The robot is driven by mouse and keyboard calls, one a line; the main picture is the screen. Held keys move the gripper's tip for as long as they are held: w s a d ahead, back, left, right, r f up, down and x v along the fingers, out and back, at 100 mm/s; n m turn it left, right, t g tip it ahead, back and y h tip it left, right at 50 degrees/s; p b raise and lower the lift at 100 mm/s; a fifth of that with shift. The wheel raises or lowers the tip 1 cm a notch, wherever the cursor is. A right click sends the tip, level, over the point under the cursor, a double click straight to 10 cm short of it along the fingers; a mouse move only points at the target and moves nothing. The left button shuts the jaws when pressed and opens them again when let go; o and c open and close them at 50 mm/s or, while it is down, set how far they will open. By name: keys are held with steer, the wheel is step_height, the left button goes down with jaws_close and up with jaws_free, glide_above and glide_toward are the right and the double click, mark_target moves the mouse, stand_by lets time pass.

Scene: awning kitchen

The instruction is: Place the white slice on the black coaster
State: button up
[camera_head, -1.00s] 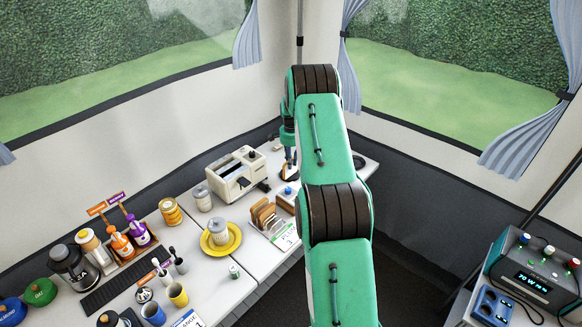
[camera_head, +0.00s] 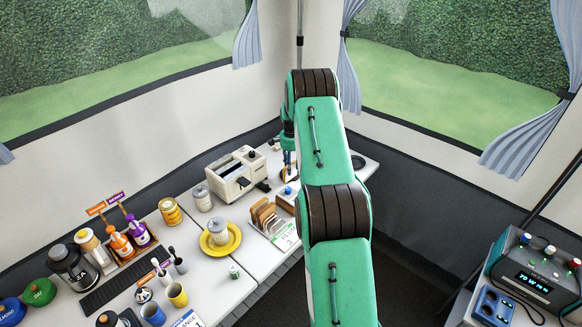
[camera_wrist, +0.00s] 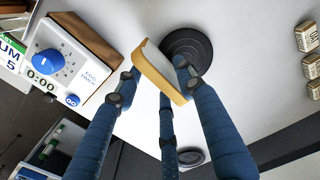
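The white slice (camera_wrist: 151,58), with a tan crust edge, is held tilted between the blue fingers of my gripper (camera_wrist: 157,76) in the wrist view. The black coaster (camera_wrist: 196,42), round and ringed, lies on the white table just beyond the slice. The slice and a finger overlap its near left edge in the picture; I cannot tell whether the slice touches it. In the head view my gripper (camera_head: 288,158) is small and partly hidden by my arm, over the table beside the toaster. The slice shows there only as a small brownish patch.
The egg timer (camera_wrist: 62,62) stands left of the slice in the wrist view. Several small boxes (camera_wrist: 306,36) stand at the right. A cream toaster (camera_head: 237,175) and a rack of brown slices (camera_head: 265,215) stand near my gripper. Table around the coaster is clear.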

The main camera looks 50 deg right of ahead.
steer(key=shift+r, duration=0.1)
step_height(320, 180, up, 12)
steer(key=p, duration=0.2)
stand_by(0.5)
steer(key=shift+r, duration=0.1)
stand_by(0.6)
